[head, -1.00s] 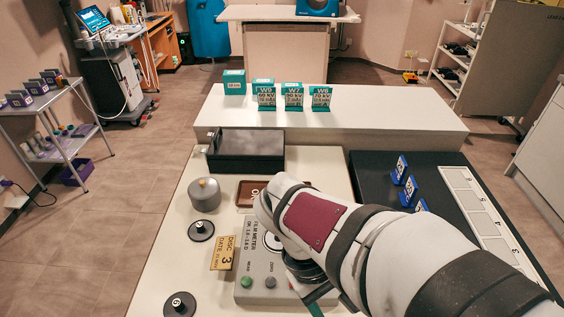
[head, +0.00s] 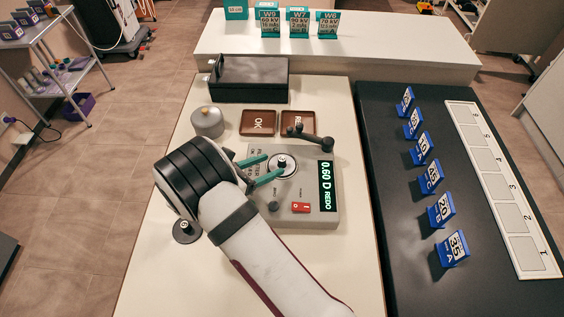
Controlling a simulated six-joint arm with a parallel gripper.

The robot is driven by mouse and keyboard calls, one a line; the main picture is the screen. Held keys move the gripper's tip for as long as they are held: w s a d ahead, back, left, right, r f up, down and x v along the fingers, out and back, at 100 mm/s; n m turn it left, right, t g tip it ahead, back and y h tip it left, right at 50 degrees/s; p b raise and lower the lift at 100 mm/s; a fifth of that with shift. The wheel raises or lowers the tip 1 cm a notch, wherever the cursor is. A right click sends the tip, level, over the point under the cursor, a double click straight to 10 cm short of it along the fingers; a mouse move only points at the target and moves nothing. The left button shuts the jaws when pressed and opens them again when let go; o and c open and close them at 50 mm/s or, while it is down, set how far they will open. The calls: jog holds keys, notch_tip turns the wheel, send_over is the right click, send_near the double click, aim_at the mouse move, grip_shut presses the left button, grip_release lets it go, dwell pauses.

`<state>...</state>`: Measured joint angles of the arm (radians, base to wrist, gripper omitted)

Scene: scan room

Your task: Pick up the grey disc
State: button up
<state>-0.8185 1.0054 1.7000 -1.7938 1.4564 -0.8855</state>
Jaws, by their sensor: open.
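The grey disc (head: 283,167) appears to be the round piece with a small knob on the film meter (head: 318,217). My gripper (head: 275,164) reaches in from the left with its green fingers apart. The fingertips lie on either side of the disc's knob; I cannot tell whether they touch it. The meter's display (head: 326,186) reads 0.60 D REDO. Another disc, dark with a knob (head: 185,228), lies on the table left of my arm, partly hidden. My arm covers the left part of the meter.
A dark lever (head: 310,137) stands at the meter's back. Behind are the brown OK tray (head: 259,122), the REDO tray (head: 299,119), a grey pot (head: 208,121) and a black box (head: 248,80). Blue numbered stands (head: 431,178) line the dark mat at right.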

aim_at(279, 161)
jog(key=x, duration=0.4)
jog(key=shift+w, duration=0.15)
grip_shut()
